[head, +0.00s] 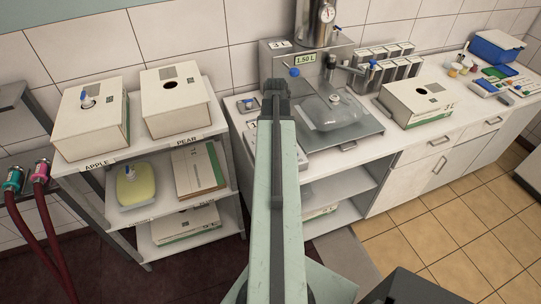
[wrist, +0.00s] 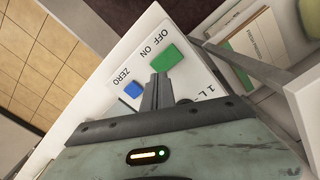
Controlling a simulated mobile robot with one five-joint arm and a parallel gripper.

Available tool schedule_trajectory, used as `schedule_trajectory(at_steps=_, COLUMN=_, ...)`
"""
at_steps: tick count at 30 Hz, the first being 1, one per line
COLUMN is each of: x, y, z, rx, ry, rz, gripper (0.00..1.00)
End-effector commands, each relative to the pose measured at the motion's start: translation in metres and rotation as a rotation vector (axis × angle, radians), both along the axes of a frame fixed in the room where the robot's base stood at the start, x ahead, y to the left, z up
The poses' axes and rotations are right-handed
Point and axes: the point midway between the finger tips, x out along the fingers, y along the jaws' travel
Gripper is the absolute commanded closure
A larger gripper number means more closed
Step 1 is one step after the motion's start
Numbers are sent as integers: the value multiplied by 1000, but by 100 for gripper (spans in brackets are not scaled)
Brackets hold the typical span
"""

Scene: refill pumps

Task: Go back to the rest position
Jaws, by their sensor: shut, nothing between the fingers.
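My gripper (head: 274,92) is at the far end of my raised arm in the head view, in front of the left side of the filling station (head: 312,72). In the wrist view its fingers (wrist: 158,92) are together with nothing between them. Just beyond them is a white panel (wrist: 190,50) marked OFF, ON and ZERO, with a green button (wrist: 166,56) and a blue button (wrist: 133,89). The fingertips overlap the panel in the picture, and I cannot tell whether they touch it. My arm hides part of the counter in the head view.
A shelf rack (head: 185,142) with boxes marked APPLE (head: 92,128) and PEAR (head: 178,105) stands left. A clear bag (head: 335,112) lies on the station's plate. A white box (head: 418,105) is on the counter (head: 400,140). The tiled floor (head: 440,235) at right is mostly clear.

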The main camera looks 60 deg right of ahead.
Motion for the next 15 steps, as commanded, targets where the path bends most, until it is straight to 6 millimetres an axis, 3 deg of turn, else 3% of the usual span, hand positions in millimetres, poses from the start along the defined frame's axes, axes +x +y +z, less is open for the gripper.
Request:
schedule_trajectory(at_steps=4, x=0, y=0, z=16, rx=0, ry=0, rz=0, gripper=100)
schedule_trajectory(at_steps=15, x=0, y=0, z=13, rx=0, ry=0, rz=0, gripper=100)
